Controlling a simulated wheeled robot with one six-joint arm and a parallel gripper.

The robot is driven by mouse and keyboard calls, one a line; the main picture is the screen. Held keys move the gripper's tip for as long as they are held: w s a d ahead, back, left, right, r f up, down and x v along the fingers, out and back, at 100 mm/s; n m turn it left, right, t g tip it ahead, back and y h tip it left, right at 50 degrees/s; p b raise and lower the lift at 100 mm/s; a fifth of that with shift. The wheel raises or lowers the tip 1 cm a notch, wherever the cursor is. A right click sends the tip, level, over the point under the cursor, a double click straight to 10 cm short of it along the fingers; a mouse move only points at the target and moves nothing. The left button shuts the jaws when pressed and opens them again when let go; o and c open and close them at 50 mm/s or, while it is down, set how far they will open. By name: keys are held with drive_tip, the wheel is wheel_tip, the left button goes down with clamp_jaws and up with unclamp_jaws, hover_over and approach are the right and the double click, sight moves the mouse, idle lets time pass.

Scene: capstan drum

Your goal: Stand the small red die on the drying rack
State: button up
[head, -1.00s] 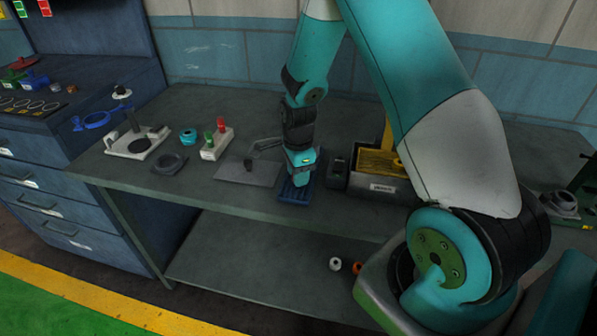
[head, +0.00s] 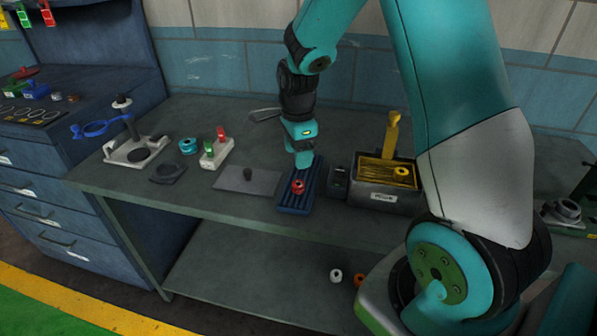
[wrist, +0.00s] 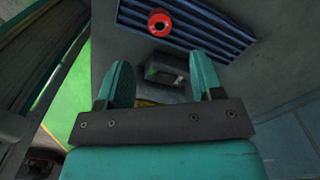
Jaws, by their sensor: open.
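The small red die (head: 298,187) is a ring-shaped piece with a dark hole. It rests on the blue ribbed drying rack (head: 293,207) on the bench. In the wrist view the die (wrist: 159,22) sits near the rack's (wrist: 205,35) left end at the top of the picture, hole facing the camera. My gripper (head: 304,163) is just behind and above the die in the head view. Its two teal fingers (wrist: 163,78) are spread with nothing between them, and the die is apart from them in the wrist view.
A small dark box (head: 339,183) and a dark bin with a yellow tray (head: 385,199) stand close on the right. A pale block with red and green pegs (head: 217,152) stands farther left.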

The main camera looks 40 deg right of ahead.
drive_tip(key=s+a+r+n+y, duration=0.1)
drive_tip(key=s+a+r+n, duration=0.35)
drive_tip(key=a+n, duration=0.25)
drive_tip(key=s+a+r+n+y, duration=0.1)
drive_tip(key=s+a+r+n, duration=0.3)
drive_tip(key=a+r+n, duration=0.3)
drive_tip(key=s+a+r+n+y, duration=0.2)
drive_tip(key=s+a+n, duration=0.6)
drive_tip(key=s+n, duration=0.5)
drive_tip(key=shift+s+a+r+n, duration=0.2)
drive_tip(key=shift+s+n, duration=0.1)
drive_tip(key=shift+n, duration=0.6)
